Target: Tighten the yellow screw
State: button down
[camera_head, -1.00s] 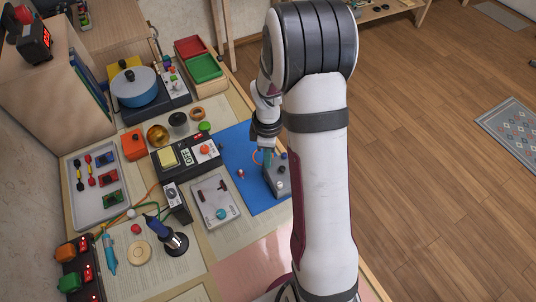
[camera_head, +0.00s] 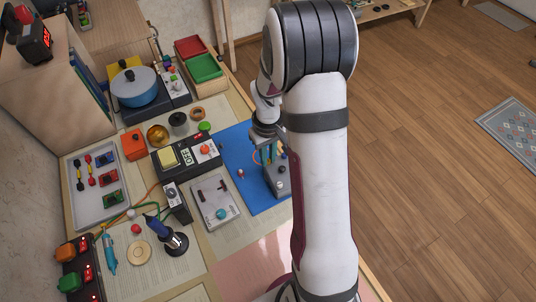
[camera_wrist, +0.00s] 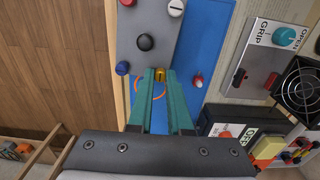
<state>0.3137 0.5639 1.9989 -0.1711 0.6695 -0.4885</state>
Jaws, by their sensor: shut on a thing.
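The yellow screw (camera_wrist: 160,73) shows in the wrist view as a small yellow head at the edge of a grey block (camera_wrist: 144,20). My gripper's teal fingers (camera_wrist: 160,78) are shut on it, one on each side. Most of the screw is hidden between the fingertips. In the head view, my gripper (camera_head: 270,151) is at the far end of the grey block (camera_head: 277,182), partly hidden by my arm. The screw itself cannot be made out there.
The block has a black knob (camera_wrist: 145,42) and a white knob (camera_wrist: 176,8). A blue knob (camera_wrist: 122,68) and a red-and-white piece (camera_wrist: 197,80) are close to the fingers. An orange arc (camera_wrist: 150,90) lies by the left finger. The blue mat (camera_head: 235,160) is mostly clear.

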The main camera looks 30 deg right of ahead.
jog(key=m, duration=0.4)
jog(key=shift+m, duration=0.3)
jog(key=m, duration=0.4)
jog(key=shift+m, duration=0.3)
jog(key=m, duration=0.4)
jog(key=shift+m, duration=2.5)
jog(key=c, duration=0.8)
grip_release()
jog(key=shift+c, duration=0.2)
